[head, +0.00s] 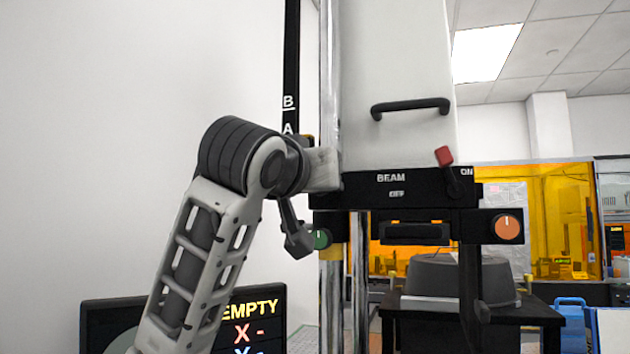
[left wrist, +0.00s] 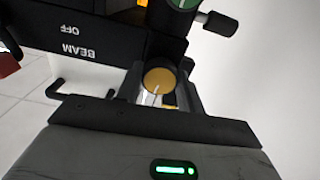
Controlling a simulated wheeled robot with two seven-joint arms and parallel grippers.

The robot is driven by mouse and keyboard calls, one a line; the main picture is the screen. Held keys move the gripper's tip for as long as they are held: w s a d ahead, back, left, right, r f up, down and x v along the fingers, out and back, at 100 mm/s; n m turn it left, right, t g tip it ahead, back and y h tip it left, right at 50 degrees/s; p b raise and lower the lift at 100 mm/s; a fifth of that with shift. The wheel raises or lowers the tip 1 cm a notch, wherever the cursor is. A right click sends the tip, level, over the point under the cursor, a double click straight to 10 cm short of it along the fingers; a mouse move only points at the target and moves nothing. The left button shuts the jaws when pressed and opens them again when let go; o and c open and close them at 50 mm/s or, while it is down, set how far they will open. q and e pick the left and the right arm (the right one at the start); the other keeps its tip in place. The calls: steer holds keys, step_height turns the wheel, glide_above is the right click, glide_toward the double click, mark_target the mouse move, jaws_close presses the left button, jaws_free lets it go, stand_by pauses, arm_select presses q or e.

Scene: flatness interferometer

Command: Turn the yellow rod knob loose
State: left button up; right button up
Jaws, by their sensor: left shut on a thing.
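The yellow rod knob (left wrist: 158,80) shows in the left wrist view as a round yellow face with a pale line on it. My left gripper (left wrist: 161,92) has a finger on each side of it and is shut on it. In the head view my left gripper (head: 322,168) reaches the chrome rod (head: 331,60) at the left end of the black beam bar; the knob is mostly hidden there behind my wrist. My right gripper is in neither view.
The black beam bar (head: 420,188) carries a red-tipped lever (head: 445,157), near ON. A green knob (head: 321,239) and an orange knob (head: 508,227) sit below it. A handle (head: 411,106) juts from the white housing (head: 395,60). A display (head: 258,310) reads EMPTY. The left wall side is clear.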

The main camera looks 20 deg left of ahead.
arm_select(q)
steer(key=shift+r+m, duration=0.1)
steer(key=shift+m, duration=7.7)
steer(key=o, duration=1)
steer(key=shift+s, duration=0.1)
